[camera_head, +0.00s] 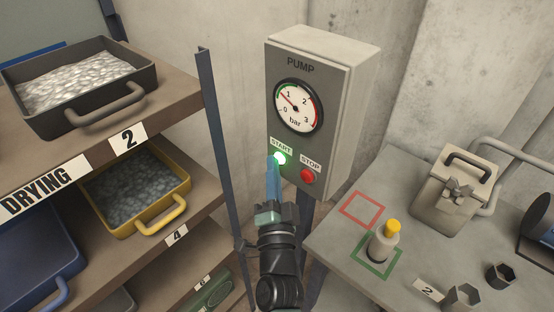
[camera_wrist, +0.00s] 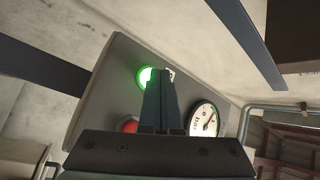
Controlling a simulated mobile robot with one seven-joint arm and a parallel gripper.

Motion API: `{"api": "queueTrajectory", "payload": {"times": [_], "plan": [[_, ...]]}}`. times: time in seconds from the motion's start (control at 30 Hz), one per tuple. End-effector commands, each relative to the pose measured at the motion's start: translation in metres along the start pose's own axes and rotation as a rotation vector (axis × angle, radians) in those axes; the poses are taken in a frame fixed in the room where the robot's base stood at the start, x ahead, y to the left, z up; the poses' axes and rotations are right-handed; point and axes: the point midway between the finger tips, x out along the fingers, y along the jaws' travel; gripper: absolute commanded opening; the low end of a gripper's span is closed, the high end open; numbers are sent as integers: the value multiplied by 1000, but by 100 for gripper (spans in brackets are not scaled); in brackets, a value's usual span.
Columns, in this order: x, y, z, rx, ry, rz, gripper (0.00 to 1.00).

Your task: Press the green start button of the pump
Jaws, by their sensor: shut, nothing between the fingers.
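The pump box (camera_head: 330,140) is a grey case on the wall with a gauge (camera_head: 299,105) on its front. The green start button (camera_head: 279,158) is lit, left of the red stop button (camera_head: 307,176). My gripper (camera_head: 273,163) is shut and empty, its fingertips at the lower left edge of the start button. In the wrist view the fingers (camera_wrist: 161,78) overlap the lit green button (camera_wrist: 145,76), hiding part of it. I cannot tell whether they touch it. The red button (camera_wrist: 129,125) shows beside the fingers.
A drying rack with a black tray (camera_head: 120,108) and a yellow tray (camera_head: 150,229) stands at left, its dark post (camera_head: 222,170) close to my arm. At right, a grey table (camera_head: 335,238) holds a yellow-capped bottle (camera_head: 383,246) and a beige container (camera_head: 455,195).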

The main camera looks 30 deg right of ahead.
Motion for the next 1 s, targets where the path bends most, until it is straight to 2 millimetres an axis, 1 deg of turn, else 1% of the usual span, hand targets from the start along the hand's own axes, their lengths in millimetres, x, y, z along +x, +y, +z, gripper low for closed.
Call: {"api": "queueTrajectory", "payload": {"times": [0.27,0.6,0.9,1.0], "plan": [[0,-1,-1,0,2,0,0],[-11,-10,6,1,0,1,0],[-12,-9,8,0,1,0,0],[-14,-11,9,1,-1,1,0]]}}
